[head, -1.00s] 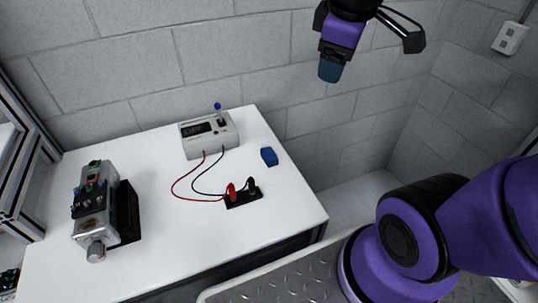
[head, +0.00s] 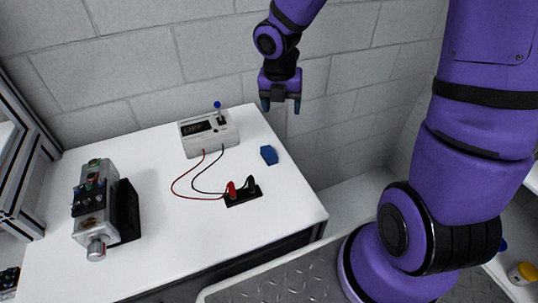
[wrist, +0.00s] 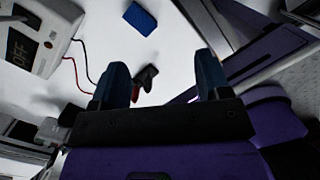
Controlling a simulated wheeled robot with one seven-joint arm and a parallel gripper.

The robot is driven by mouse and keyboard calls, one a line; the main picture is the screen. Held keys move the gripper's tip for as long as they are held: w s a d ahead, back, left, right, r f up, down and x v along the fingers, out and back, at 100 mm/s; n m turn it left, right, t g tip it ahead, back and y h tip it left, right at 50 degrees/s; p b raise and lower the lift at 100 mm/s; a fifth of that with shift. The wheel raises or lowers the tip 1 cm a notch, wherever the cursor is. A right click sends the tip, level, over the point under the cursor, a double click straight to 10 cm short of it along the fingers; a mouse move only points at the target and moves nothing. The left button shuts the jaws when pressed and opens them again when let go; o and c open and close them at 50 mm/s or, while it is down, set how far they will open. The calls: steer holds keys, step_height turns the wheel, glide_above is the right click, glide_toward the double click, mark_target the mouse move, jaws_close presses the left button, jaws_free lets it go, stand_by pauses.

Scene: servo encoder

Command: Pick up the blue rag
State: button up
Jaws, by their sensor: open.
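The blue rag (head: 269,155) is a small blue block-like piece on the white table, right of the meter box, in the head view. The rag is fully visible in both views.
The white table (head: 180,245) also holds a meter box (head: 209,133) with a blue-tipped lever, red and black leads running to a black terminal block (head: 243,196), and a metal device (head: 97,208) at left. A block wall stands behind. The table around the rag is clear.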

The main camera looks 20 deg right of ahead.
mark_target(269, 152)
steer(key=shift+w+a+f+n+g+y, duration=0.15)
steer(key=shift+w+a+f+n+y, duration=0.25)
steer(key=shift+f+n, duration=1.65)
steer(key=shift+w+a+f+n+g+y, duration=0.1)
steer(key=shift+w+a+f+n, duration=0.25)
steer(key=shift+f, duration=3.45)
steer(key=shift+w+a+f+n+g+y, duration=0.2)
steer(key=shift+a+f+n, duration=0.6)
steer(key=shift+f, duration=2.15)
steer(key=shift+d, duration=0.25)
steer(key=c, duration=1.1)
